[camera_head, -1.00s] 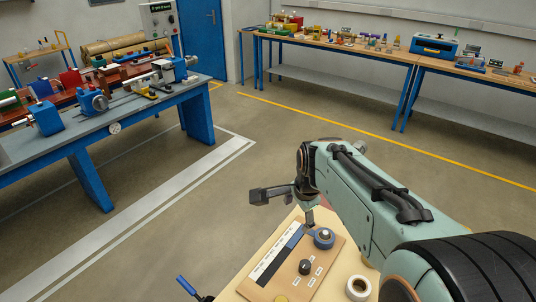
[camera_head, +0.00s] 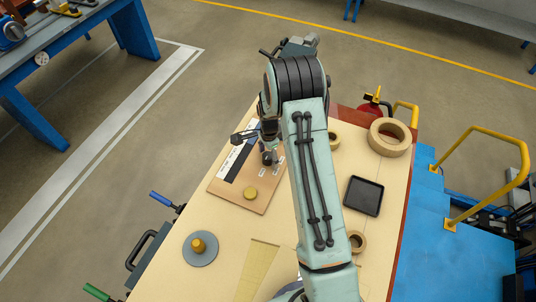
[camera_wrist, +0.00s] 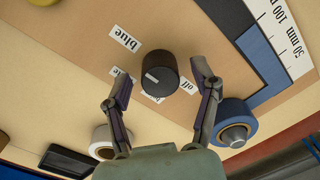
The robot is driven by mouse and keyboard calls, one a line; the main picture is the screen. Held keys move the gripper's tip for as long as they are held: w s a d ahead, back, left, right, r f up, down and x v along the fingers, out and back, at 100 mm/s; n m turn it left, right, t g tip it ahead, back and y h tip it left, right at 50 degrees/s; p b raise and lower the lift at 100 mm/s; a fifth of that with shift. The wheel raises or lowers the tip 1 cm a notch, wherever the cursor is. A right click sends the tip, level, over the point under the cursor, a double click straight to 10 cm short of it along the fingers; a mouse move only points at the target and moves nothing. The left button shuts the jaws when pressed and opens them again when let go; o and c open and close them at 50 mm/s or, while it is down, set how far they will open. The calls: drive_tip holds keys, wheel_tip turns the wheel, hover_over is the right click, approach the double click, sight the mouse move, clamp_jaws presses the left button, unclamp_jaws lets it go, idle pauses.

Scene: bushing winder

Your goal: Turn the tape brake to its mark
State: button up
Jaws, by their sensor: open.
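The black knob (camera_wrist: 160,73), which I take to be the tape brake, sits on a wooden board (camera_wrist: 75,45) with a white line on its top. In the wrist view the line lies toward the lower left of the knob. The knob also shows in the head view (camera_head: 267,159), just below my gripper (camera_head: 262,142). In the wrist view my gripper (camera_wrist: 163,82) is open, its fingers on either side of the knob, with gaps visible; contact is not seen.
A blue tape roll (camera_wrist: 233,122) stands close beside my right finger, and a white roll (camera_wrist: 105,140) near the left one. A scale strip (camera_wrist: 284,35) runs along the board. A yellow knob (camera_head: 250,193), black tray (camera_head: 363,196) and tan tape ring (camera_head: 390,137) are on the table.

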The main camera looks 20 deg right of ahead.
drive_tip(key=shift+f, duration=0.1)
clamp_jaws()
